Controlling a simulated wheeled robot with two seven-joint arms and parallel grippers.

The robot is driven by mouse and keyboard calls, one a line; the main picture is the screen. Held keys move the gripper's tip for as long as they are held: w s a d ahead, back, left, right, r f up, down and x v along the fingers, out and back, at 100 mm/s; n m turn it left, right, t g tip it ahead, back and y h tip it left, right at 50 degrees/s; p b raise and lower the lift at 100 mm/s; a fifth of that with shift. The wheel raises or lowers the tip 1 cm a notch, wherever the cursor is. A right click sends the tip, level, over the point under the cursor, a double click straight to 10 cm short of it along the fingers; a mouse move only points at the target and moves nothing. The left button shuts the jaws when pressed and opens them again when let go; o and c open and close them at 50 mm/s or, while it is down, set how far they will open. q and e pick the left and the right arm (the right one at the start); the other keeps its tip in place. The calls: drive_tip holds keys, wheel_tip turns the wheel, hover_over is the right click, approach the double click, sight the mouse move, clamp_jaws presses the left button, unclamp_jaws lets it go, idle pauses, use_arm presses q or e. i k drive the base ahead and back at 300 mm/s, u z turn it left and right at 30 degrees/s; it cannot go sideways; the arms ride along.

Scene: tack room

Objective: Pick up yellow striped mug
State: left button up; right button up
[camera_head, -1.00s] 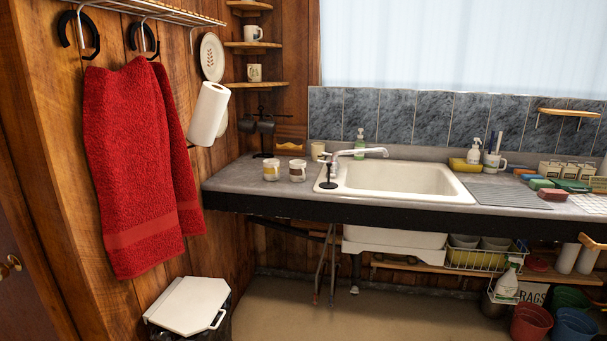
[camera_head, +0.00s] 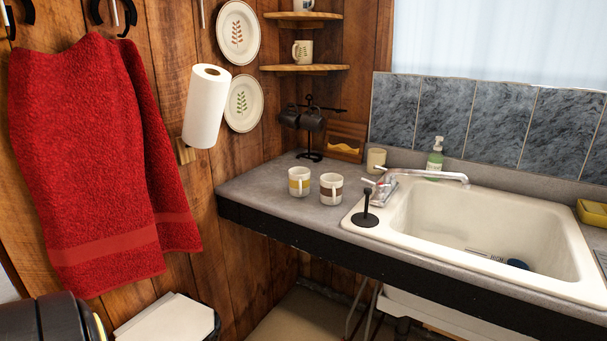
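The yellow striped mug (camera_head: 299,181) is white with a yellow band and stands upright on the grey counter, left of the sink. Its handle faces the camera. A similar mug with a brown band (camera_head: 331,188) stands close to its right, slightly apart. Neither of my grippers shows. A dark part of my own arm shows at the lower left corner, well away from the mug.
The white sink (camera_head: 480,235) with its faucet (camera_head: 425,178) lies right of the mugs. A black plunger-like object (camera_head: 366,210) stands on its rim. A mug rack (camera_head: 311,125) stands behind. A red towel (camera_head: 95,165) and paper roll (camera_head: 207,105) hang left. The counter (camera_head: 262,192) is clear around the mugs.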

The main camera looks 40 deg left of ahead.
sight(298, 177)
drive_tip(key=u, duration=0.9)
drive_tip(key=i, duration=1.05)
drive_tip(key=u, duration=1.1)
